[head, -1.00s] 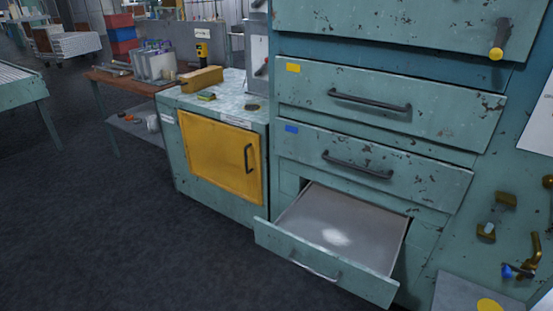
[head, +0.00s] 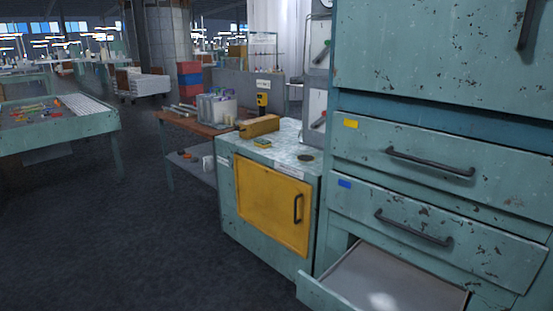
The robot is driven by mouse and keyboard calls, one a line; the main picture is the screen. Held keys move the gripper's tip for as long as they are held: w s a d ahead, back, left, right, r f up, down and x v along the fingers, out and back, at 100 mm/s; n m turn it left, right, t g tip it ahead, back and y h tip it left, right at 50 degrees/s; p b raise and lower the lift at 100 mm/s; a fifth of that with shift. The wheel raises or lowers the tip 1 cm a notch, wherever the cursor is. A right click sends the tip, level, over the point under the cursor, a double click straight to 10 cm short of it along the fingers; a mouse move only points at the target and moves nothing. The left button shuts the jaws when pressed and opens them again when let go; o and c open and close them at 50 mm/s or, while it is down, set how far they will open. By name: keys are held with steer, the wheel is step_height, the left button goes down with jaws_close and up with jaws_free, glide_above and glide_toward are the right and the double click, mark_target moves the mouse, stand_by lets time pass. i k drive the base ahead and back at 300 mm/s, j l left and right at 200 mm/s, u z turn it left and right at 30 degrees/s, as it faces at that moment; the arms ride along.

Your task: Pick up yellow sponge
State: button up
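In the head view a small yellow item with a green layer (head: 262,142), which looks like the sponge, lies on top of the low teal cabinet with the yellow door. It sits just in front of a larger yellow-brown block (head: 259,126). It is small in the picture, so its details are hard to tell. My gripper and arm are not in view.
The low cabinet's yellow door (head: 272,206) is shut. An open, empty-looking drawer (head: 352,285) juts out at the lower right. A brown workbench (head: 190,122) stands behind the cabinet, and a teal table (head: 60,135) at left. Dark floor (head: 110,250) is clear.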

mark_target(261, 143)
steer(key=i+j+u, duration=0.25)
steer(key=i, duration=0.2)
steer(key=i+j+u, duration=0.1)
steer(key=i+u, duration=0.4)
steer(key=i, duration=1.15)
steer(key=i+j+z, duration=0.1)
steer(key=i+z, duration=0.2)
steer(key=i, duration=0.25)
steer(key=i+j+z, duration=0.3)
steer(key=i, duration=0.2)
steer(key=i+j+z, duration=0.2)
steer(key=z, duration=0.3)
steer(key=i+j+z, duration=0.35)
steer(key=z, duration=0.15)
steer(key=i+j+z, duration=0.7)
steer(key=i+j, duration=0.15)
